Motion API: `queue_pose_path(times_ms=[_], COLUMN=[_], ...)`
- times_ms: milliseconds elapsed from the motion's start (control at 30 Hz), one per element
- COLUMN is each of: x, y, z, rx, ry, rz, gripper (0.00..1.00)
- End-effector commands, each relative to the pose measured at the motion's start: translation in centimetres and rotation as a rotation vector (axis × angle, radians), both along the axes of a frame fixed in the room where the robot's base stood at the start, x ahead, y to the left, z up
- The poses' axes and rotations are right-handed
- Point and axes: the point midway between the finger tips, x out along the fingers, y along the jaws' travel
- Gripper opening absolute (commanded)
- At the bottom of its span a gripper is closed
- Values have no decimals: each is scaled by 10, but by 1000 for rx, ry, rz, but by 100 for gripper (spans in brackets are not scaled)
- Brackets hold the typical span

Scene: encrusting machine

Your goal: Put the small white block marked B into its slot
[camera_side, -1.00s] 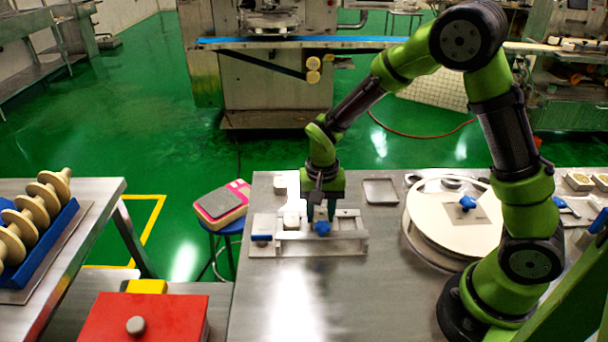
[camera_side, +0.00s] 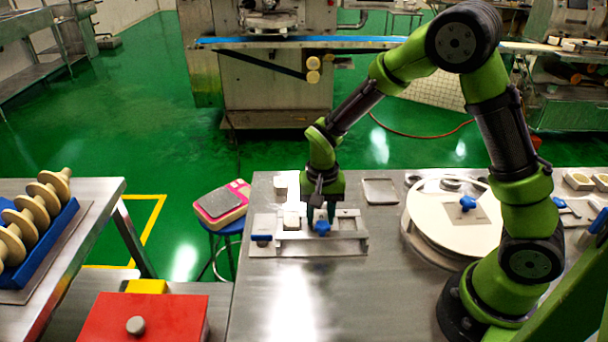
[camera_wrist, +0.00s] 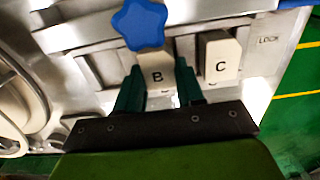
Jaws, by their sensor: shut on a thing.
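The small white block marked B (camera_wrist: 157,76) is between the two dark green fingers of my gripper (camera_wrist: 160,90) in the wrist view, and the gripper is shut on it. In the side view my gripper (camera_side: 320,212) points down at the metal slotted fixture (camera_side: 345,245), and block B is hidden there. A white block marked C (camera_wrist: 220,58) stands beside B in the fixture; it also shows in the side view (camera_side: 291,220). A blue star knob (camera_wrist: 138,24) sits close to B. I cannot tell how deep B sits in its slot.
A blue handle (camera_side: 262,238) lies at the fixture's left end, near the LOCK marking (camera_wrist: 268,40). A round white turntable (camera_side: 450,222) stands to the right. A shallow metal tray (camera_side: 380,191) lies behind the fixture. The table's front is clear.

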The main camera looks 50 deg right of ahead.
Motion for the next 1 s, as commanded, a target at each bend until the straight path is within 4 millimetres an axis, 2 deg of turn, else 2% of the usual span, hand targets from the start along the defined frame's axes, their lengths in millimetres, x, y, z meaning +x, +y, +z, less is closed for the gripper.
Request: queue_pose_path(times_ms=[100,133,300,500,633,667,1000], x=[0,0,0,0,0,0,1], y=[0,0,0,0,0,0,1], z=[0,0,0,0,0,0,6], rx=[0,0,-1,-1,-1,-1,1], ry=[0,0,-1,-1,-1,-1,-5], rz=[0,0,0,0,1,1,3], gripper=[7,42,67,67,87,88,88])
